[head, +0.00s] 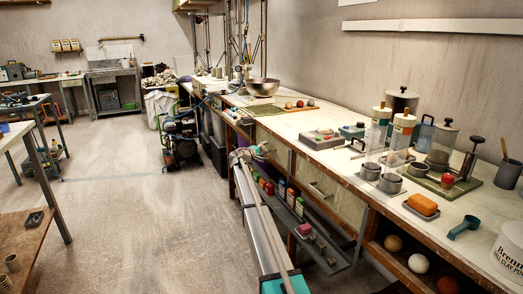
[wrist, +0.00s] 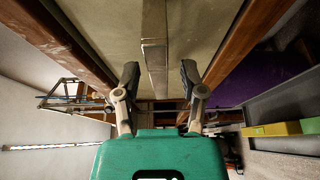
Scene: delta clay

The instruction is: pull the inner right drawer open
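In the head view, a pale drawer front (head: 334,196) with a small bar handle (head: 321,188) sits under the long workbench. Another pale drawer front (head: 272,148) lies farther along, partly hidden. Both look shut. In the wrist view, a pale drawer front (wrist: 215,40) between brown wooden rails fills the upper middle, with a metal handle bar (wrist: 154,30) running down it. My gripper (wrist: 159,71) is open, with one dark fingertip on each side of the bar's line. I see no contact. In the head view my arm reaches along the bench front.
A low shelf (head: 330,258) with small boxes stands beside my arm. The floor (head: 150,220) to the left is open.

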